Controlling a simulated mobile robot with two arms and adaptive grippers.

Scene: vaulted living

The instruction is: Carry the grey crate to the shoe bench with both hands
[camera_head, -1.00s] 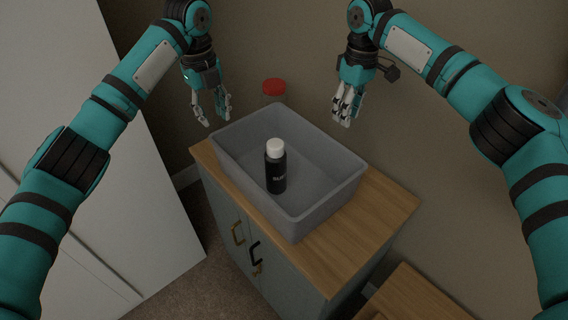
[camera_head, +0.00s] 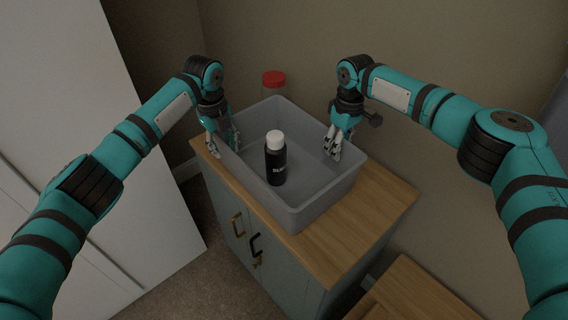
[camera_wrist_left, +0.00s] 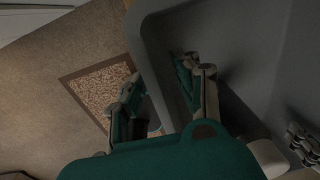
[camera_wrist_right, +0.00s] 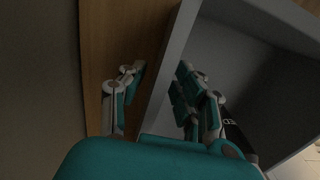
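The grey crate (camera_head: 297,218) sits on the wooden top of a cabinet, with a black bottle with a white cap (camera_head: 276,160) standing inside it. My left gripper (camera_head: 224,146) is at the crate's left wall. In the left wrist view its open fingers (camera_wrist_left: 165,95) straddle that wall, one outside and one inside. My right gripper (camera_head: 333,146) is at the crate's far right wall. In the right wrist view its open fingers (camera_wrist_right: 158,90) are on either side of the wall (camera_wrist_right: 165,75). Neither gripper visibly pinches the wall. No shoe bench is clearly identifiable.
The cabinet's wooden top (camera_head: 375,205) is bare right of the crate. A red-lidded container (camera_head: 273,82) stands behind the crate. A lower wooden surface (camera_head: 410,292) is at the bottom right. A white panelled unit (camera_head: 90,120) stands at left; carpet (camera_head: 190,270) lies between.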

